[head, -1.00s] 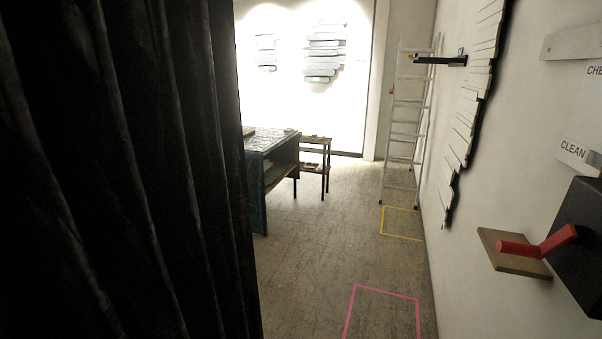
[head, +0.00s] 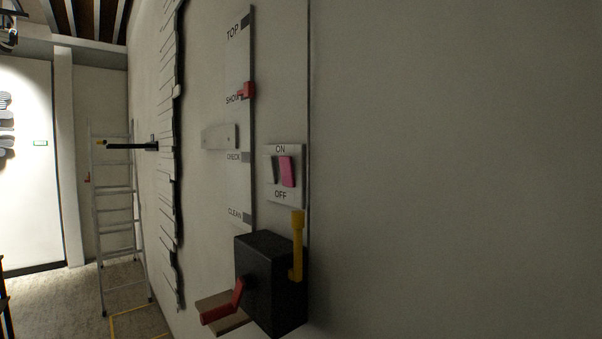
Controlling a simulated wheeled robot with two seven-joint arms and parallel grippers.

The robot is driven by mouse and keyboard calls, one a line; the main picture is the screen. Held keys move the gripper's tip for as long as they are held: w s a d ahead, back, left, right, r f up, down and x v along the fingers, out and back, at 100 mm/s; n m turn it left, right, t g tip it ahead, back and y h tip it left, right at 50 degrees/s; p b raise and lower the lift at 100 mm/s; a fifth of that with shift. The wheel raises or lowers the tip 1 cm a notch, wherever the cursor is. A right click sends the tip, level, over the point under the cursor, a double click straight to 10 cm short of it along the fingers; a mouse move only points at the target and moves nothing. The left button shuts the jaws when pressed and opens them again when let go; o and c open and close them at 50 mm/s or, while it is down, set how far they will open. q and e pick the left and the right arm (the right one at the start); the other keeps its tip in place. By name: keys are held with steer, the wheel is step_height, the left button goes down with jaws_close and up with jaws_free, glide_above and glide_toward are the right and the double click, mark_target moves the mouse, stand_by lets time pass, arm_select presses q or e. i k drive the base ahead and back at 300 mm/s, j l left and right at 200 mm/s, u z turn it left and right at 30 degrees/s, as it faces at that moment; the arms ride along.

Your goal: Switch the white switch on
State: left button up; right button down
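A pale switch plate (head: 285,196) is on the right wall, marked ON at its top and OFF at its bottom. It carries two rockers side by side. The left one is the white switch (head: 271,170), which looks grey in the shade. The right one is a pink switch (head: 287,171). I cannot tell which way the white switch is tipped. Neither of my grippers is in view, and nothing touches the plate.
Below the plate a black box (head: 268,282) juts out with a yellow lever (head: 297,245) and a red lever (head: 237,295). Left of the plate is a labelled strip with a red slider (head: 246,90). A ladder (head: 118,215) stands farther back. The wall on the right is bare.

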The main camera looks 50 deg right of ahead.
mark_target(270, 169)
steer(key=z, duration=1.4)
